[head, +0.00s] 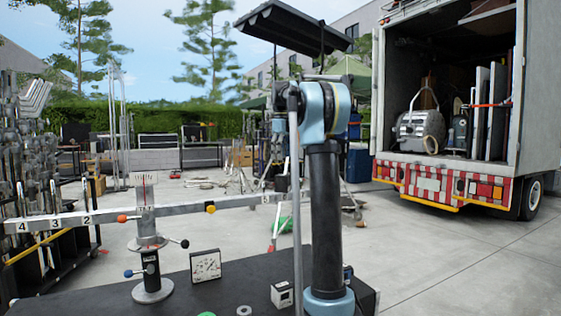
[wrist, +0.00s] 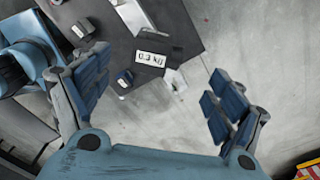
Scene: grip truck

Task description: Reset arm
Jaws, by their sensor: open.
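My gripper (wrist: 158,70) shows in the wrist view with its two blue-padded fingers spread wide apart. It is open, with nothing between the fingers, and hangs above the edge of a dark tabletop (wrist: 185,32) and the grey floor. In the head view my blue and black arm stands upright right of centre. My gripper cannot be made out in that view.
The dark table (head: 235,284) carries a metal beam balance (head: 150,243), a square dial gauge (head: 205,265) and a small white box (head: 282,294). An open truck (head: 450,190) stands at right, a loaded rack (head: 40,195) at left. Concrete floor before the truck is clear.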

